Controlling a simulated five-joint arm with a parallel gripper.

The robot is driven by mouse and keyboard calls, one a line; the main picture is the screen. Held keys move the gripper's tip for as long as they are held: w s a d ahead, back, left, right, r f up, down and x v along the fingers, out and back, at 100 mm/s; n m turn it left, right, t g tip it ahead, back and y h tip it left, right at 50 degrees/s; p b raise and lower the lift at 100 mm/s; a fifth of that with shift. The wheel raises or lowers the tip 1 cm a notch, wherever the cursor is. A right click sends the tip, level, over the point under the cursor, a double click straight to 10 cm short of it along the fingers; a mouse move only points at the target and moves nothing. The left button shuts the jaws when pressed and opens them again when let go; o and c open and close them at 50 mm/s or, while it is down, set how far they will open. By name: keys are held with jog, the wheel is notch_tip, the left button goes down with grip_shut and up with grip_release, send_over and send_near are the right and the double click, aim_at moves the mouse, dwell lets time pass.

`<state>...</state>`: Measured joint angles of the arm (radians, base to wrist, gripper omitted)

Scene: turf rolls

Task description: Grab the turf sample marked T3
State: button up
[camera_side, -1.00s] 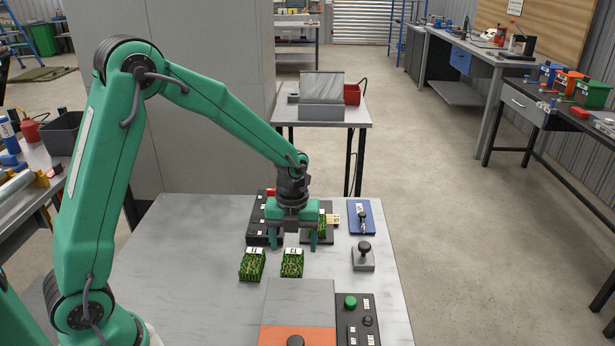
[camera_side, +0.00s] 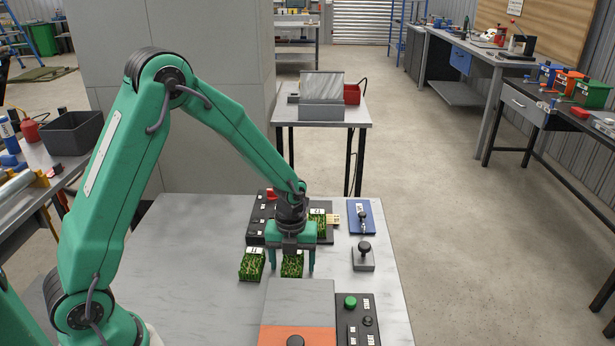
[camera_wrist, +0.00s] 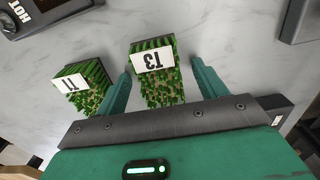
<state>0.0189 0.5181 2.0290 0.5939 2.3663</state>
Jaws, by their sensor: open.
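In the side view my gripper (camera_side: 292,268) is over the same sample (camera_side: 292,265), whose label is hidden behind the gripper.
Another turf sample (camera_side: 317,222) sits on a black panel (camera_side: 258,225) behind my gripper. A blue plate (camera_side: 372,222), a grey block with a knob (camera_side: 363,260), and a grey-orange box (camera_side: 300,298) beside a button panel (camera_side: 365,315) are close by. The left table surface (camera_side: 185,260) is clear.

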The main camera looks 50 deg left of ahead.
aim_at(292, 259)
dwell(0.4)
jog(key=c, duration=1.1)
jog(key=shift+r, duration=5)
